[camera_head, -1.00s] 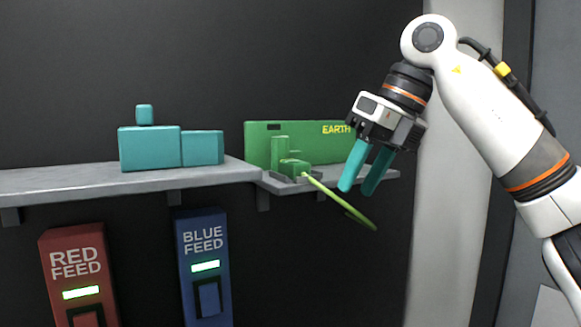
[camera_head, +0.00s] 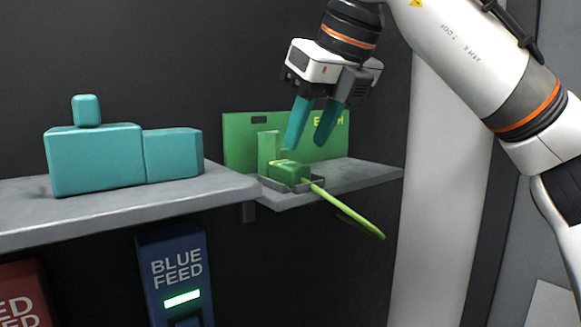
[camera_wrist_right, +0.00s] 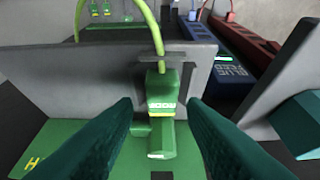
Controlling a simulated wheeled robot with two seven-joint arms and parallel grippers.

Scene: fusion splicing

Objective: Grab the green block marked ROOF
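A small green block (camera_head: 289,172) with a yellow-green cable (camera_head: 345,209) sits in a grey holder (camera_head: 318,184) on the right shelf. In the right wrist view the block (camera_wrist_right: 163,88) carries a pale label that seems to read ROOF, upside down, and the cable (camera_wrist_right: 152,28) leaves its far end. My right gripper (camera_head: 307,145) is open, its two teal fingers pointing down above the block, apart from it. My left gripper is out of view.
A green EARTH panel (camera_head: 235,140) stands behind the block, with a green upright piece (camera_head: 268,150) beside it. Teal blocks (camera_head: 95,160) stand on the left shelf (camera_head: 120,213). A blue feed box (camera_head: 175,270) is below. The right shelf (camera_head: 360,177) is clear at its right end.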

